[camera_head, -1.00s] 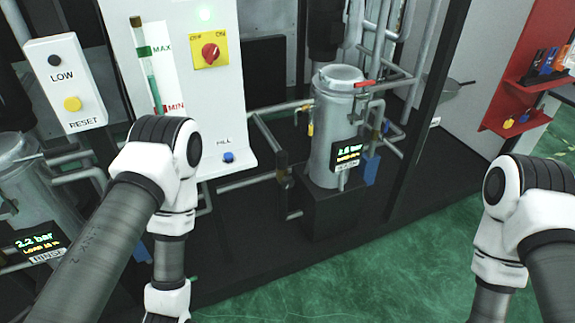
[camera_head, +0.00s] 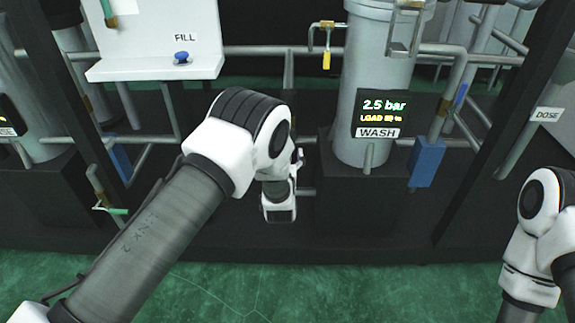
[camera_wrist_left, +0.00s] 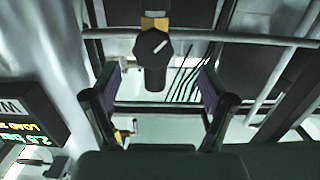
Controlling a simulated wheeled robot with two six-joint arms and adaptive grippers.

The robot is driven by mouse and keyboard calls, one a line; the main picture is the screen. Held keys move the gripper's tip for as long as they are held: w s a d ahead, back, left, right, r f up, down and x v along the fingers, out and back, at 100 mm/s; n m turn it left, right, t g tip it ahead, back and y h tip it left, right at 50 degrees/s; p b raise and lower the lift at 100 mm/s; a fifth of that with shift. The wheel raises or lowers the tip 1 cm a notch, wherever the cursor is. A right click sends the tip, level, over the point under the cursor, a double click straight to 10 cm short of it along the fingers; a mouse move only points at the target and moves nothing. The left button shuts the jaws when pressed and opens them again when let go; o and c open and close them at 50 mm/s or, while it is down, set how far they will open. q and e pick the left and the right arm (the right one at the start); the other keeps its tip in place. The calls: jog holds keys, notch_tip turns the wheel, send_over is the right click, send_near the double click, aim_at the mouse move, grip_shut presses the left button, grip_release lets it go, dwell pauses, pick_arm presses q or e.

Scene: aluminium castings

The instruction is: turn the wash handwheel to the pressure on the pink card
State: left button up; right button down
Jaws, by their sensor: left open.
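The wash tank (camera_head: 375,75) is a grey cylinder, and its display (camera_head: 383,108) reads 2.5 bar above a WASH label (camera_head: 378,133). The display also shows inverted in the left wrist view (camera_wrist_left: 28,125). There, a black knob (camera_wrist_left: 154,75) with a white line sits below a brass-coloured fitting, seemingly the wash handwheel. My left gripper (camera_wrist_left: 158,82) is open, its fingers on either side of the knob in the picture; contact cannot be told. In the head view my left arm hides the knob. No pink card is visible. My right gripper is out of view.
Grey pipes run across behind my left arm. A yellow-handled valve (camera_head: 326,59) hangs left of the tank, and a blue box (camera_head: 427,161) is to its right. A panel with a blue FILL button (camera_head: 181,57) is at upper left. Green floor (camera_head: 330,290) in front is clear.

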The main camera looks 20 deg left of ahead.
pick_arm(q)
jog(key=shift+t+y, duration=0.3)
jog(key=shift+t, duration=0.1)
jog(key=x, duration=0.2)
jog(key=b+x, duration=0.1)
jog(key=x, duration=0.2)
jog(key=d+b+x, duration=0.1)
jog(key=x, duration=0.2)
jog(key=shift+w+r, duration=0.3)
jog(key=shift+w, duration=0.05)
jog(key=shift+w+a+r, duration=0.1)
jog(key=shift+w, duration=0.05)
jog(key=c, duration=1.2)
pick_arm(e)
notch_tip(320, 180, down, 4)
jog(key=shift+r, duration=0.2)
